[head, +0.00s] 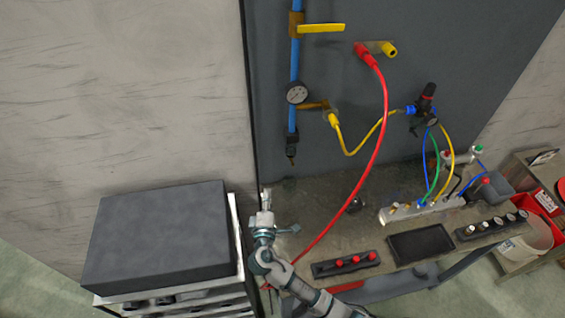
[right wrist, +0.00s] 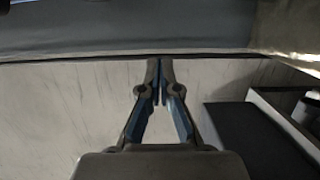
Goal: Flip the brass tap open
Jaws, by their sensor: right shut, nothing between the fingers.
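The brass tap (head: 296,24) sits on a vertical blue pipe (head: 294,65) on the dark grey panel. Its yellow lever (head: 322,28) points right, level and across the pipe. My right gripper (head: 266,192) is low in the head view, well below the tap and apart from it, near the panel's lower left edge. In the right wrist view its fingers (right wrist: 160,68) are shut with nothing between them. The tap does not show in the right wrist view. My left gripper is not in view.
A round gauge (head: 297,92) and a yellow hose (head: 347,152) are below the tap. A red hose (head: 385,110) curves down to the bench (head: 300,195). A dark-topped cabinet (head: 160,235) stands left. The panel beside the lever is mostly clear.

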